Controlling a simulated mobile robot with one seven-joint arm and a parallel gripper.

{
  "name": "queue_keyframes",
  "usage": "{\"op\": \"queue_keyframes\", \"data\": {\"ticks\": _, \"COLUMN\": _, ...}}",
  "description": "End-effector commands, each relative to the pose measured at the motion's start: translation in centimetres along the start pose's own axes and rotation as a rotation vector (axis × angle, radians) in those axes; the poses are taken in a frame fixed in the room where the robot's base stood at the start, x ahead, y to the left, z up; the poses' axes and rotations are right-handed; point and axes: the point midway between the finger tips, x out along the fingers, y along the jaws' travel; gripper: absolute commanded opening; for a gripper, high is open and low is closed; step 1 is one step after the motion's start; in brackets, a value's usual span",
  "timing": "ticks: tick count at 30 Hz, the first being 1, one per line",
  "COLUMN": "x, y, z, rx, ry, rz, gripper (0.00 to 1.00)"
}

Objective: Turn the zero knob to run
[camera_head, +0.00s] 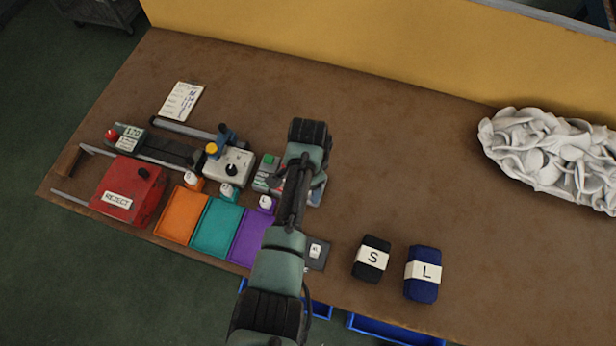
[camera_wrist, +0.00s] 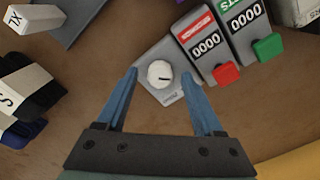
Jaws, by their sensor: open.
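A white round knob (camera_wrist: 159,74) sits on a small grey box (camera_wrist: 153,56) beside two counters in the wrist view. A short dark mark on the knob points toward the lower right; no readable label shows by it. My gripper (camera_wrist: 159,76) is open, with one blue finger on each side of the knob and a gap on both sides. Whether the fingertips are down at knob height is not clear. In the head view my arm covers most of this spot. Another dial (camera_head: 232,168) shows there on a pale device.
The counters with a red button (camera_wrist: 226,73) and a green button (camera_wrist: 268,47) stand close to the right finger. Red reject bin (camera_head: 130,190), colored trays (camera_head: 215,230) and sock packs (camera_head: 371,258) lie around.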

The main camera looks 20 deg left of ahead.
Motion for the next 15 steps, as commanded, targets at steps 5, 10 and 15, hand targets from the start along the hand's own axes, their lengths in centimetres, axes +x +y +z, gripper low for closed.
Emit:
{"op": "queue_keyframes", "data": {"ticks": 5, "x": -1.9, "y": -0.1, "z": -0.1, "rx": -0.001, "ry": 0.003, "rz": -0.004, "gripper": 0.69}}
{"op": "queue_keyframes", "data": {"ticks": 10, "x": -5.2, "y": -0.1, "z": 0.0, "rx": 0.0, "ry": 0.003, "rz": -0.004, "gripper": 0.69}}
{"op": "queue_keyframes", "data": {"ticks": 15, "x": -8.9, "y": -0.1, "z": -0.1, "rx": -0.001, "ry": 0.003, "rz": -0.005, "gripper": 0.69}}
